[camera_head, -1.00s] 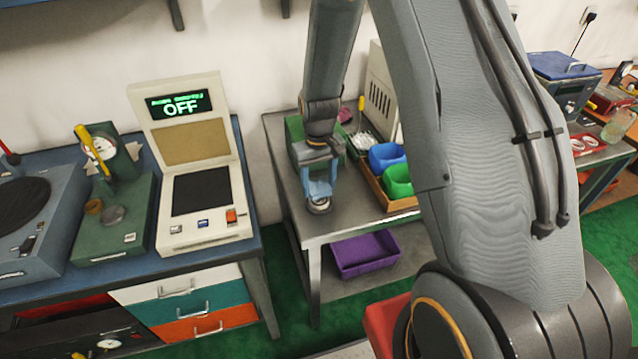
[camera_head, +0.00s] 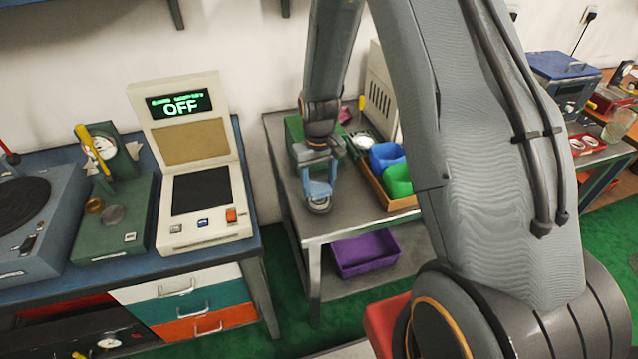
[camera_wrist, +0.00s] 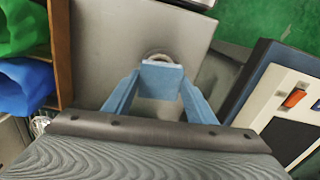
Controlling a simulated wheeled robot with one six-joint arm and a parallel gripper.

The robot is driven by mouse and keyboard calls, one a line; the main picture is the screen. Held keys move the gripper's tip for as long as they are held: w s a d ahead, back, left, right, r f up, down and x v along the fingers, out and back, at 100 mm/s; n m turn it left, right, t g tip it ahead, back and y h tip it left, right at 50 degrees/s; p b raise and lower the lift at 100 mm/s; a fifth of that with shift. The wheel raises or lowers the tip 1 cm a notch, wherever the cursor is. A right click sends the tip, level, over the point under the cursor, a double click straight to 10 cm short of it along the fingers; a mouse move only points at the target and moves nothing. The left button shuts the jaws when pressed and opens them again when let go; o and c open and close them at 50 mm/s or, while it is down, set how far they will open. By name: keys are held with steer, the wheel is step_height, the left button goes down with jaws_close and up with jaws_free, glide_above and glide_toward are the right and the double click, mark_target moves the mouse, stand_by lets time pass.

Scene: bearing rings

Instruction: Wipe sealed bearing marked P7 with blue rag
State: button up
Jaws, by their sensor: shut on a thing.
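My gripper (camera_head: 318,192) is low over the front part of the grey metal bench (camera_head: 350,222). In the wrist view its blue fingers (camera_wrist: 160,88) are shut on a small pale blue piece, which looks like the blue rag (camera_wrist: 161,78). A round metallic bearing (camera_head: 319,207) lies on the bench right below the fingertips. In the wrist view its rim (camera_wrist: 158,54) shows just past the rag, which hides the rest. The rag seems to be at or on the bearing; contact is not clear. No P7 marking is readable.
A purple crate (camera_head: 365,254) is on the lower shelf. A cream console (camera_head: 200,238) reading OFF stands on the left bench. The bench front is clear.

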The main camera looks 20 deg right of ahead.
mark_target(314, 187)
steer(key=shift+f+b, duration=0.7)
steer(key=shift+f, duration=0.65)
stand_by(0.6)
steer(key=shift+a, duration=0.1)
steer(key=shift+s+a+r, duration=0.1)
steer(key=shift+s+a, duration=0.05)
steer(key=shift+a, duration=0.55)
steer(key=shift+d, duration=0.15)
steer(key=shift+d+p, duration=0.3)
steer(key=shift+d, duration=1.1)
steer(key=shift+w+a, duration=0.15)
steer(key=shift+a, duration=0.6)
steer(key=shift+w+a, duration=0.1)
steer(key=shift+a, duration=0.65)
